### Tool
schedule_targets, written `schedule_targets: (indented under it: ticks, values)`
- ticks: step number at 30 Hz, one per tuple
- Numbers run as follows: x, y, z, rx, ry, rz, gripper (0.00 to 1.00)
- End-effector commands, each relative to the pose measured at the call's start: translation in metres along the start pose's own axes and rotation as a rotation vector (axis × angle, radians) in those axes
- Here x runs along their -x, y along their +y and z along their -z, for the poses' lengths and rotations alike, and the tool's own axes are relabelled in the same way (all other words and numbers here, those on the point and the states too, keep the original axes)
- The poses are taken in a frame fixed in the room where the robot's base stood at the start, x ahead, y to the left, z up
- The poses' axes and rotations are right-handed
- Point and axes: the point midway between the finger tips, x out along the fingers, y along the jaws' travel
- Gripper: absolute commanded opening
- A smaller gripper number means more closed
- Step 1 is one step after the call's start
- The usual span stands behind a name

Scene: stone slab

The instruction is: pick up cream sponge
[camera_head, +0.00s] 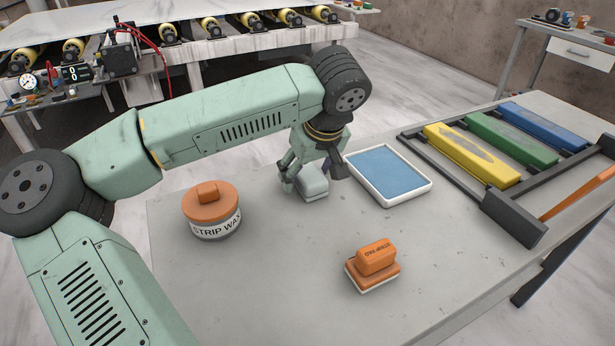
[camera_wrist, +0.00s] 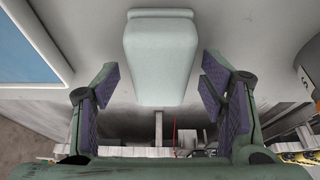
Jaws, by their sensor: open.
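The cream sponge looks like a pale, rounded block (camera_head: 313,186) lying on the grey stone slab (camera_head: 290,275), left of the blue tray. My gripper (camera_head: 311,172) is open right at the block, pointing down, its fingers partly hiding it. In the wrist view the block (camera_wrist: 160,50) is centred between the purple-padded fingers of my gripper (camera_wrist: 158,85). A gap shows on each side of the block, and neither finger visibly touches it. How far the fingertips are above the slab is hard to tell.
A white-rimmed tray with a blue inside (camera_head: 423,186) stands close right of my gripper. A STRIP WAX tin (camera_head: 213,226) is to the left. An orange strip pad (camera_head: 375,259) is nearer the front. A black rack holds yellow (camera_head: 490,172), green and blue bars.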

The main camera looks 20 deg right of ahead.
Motion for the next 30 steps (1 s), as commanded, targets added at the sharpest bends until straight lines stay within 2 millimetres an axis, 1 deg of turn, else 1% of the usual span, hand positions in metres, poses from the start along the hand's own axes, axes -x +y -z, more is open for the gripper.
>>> schedule_targets:
  ticks: [26,27,30]
  values:
    - [-0.0042,-0.0001,-0.0019,0.000,0.000,0.001,0.65]
    - [-0.0042,-0.0001,-0.0019,0.000,0.000,0.001,0.64]
    - [-0.0042,-0.0001,-0.0019,0.000,0.000,0.001,0.58]
